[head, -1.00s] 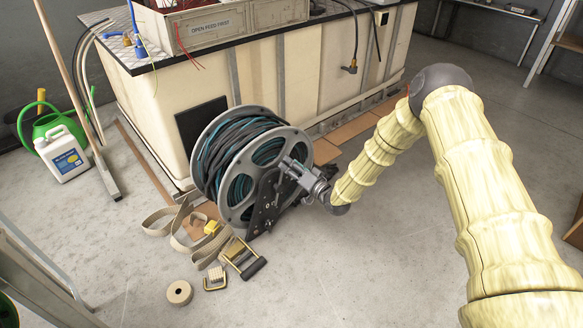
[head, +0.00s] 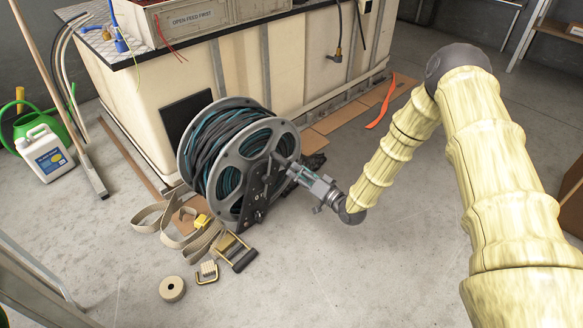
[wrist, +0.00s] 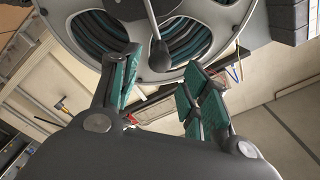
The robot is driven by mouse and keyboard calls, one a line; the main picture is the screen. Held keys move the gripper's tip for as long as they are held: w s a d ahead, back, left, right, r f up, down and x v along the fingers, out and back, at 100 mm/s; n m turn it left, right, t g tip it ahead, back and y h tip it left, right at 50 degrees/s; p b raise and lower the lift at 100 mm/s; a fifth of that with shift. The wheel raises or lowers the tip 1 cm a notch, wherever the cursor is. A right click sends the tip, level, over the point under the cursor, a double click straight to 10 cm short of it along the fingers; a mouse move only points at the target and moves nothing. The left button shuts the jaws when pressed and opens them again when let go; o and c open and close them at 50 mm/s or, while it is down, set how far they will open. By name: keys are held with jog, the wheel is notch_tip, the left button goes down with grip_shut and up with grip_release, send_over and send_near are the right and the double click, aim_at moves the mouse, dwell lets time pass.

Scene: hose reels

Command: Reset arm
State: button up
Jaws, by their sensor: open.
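My gripper (head: 302,176) is at the right side of the hose reel (head: 236,160), which stands on the floor against the cream tank. The reel has grey side discs and carries dark and teal hose. In the wrist view, my gripper (wrist: 160,95) has its two teal-padded fingers spread apart with nothing between them. The crank handle (wrist: 159,52), a rod with a dark knob, hangs just beyond the fingertips in the wrist view, apart from the pads as far as I can tell. My yellow-sleeved arm comes in from the right in the head view.
The cream tank (head: 290,70) stands behind the reel. A webbing strap (head: 190,238), a buckle and a tape roll (head: 172,288) lie in front. A white jug (head: 45,153) and green watering can stand at left. An orange strip (head: 381,108) lies behind my arm. Floor at front centre is clear.

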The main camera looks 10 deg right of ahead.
jog(key=shift+s+d, duration=0.35)
jog(key=shift+s, duration=0.1)
